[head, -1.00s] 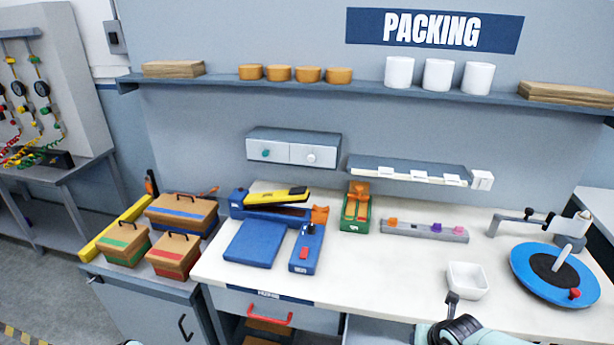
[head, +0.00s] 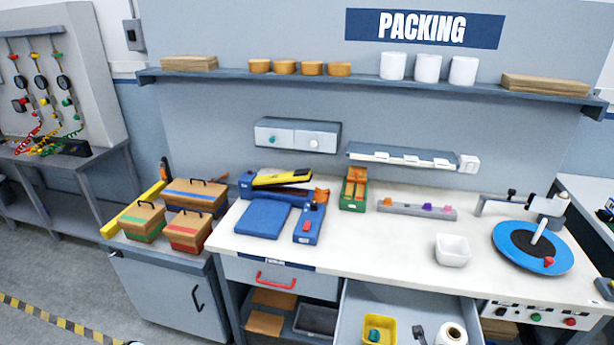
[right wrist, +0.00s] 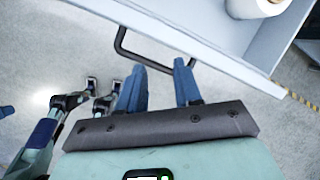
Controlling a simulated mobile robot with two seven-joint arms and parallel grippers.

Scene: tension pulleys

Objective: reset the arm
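My right gripper (right wrist: 158,72) shows only in the right wrist view. Its two blue fingers stand apart with nothing held between them. A black bar handle (right wrist: 122,42) on the front of a pale drawer is just beyond the fingertips; I cannot tell whether they touch it. Part of what looks like my other arm (right wrist: 45,132) shows at the left of that view, too unclear to read its fingers. Neither gripper can be made out in the head view. There the open drawer (head: 350,305) holds a yellow bin (head: 379,331) and a white roll (head: 451,335).
The white packing bench (head: 380,235) carries a blue turntable (head: 533,247), a white bowl (head: 453,250) and a blue pad (head: 262,218). Lidded boxes (head: 187,231) stand on the side cabinet at left. A shelf (head: 350,80) runs along the wall. Floor shows at lower left.

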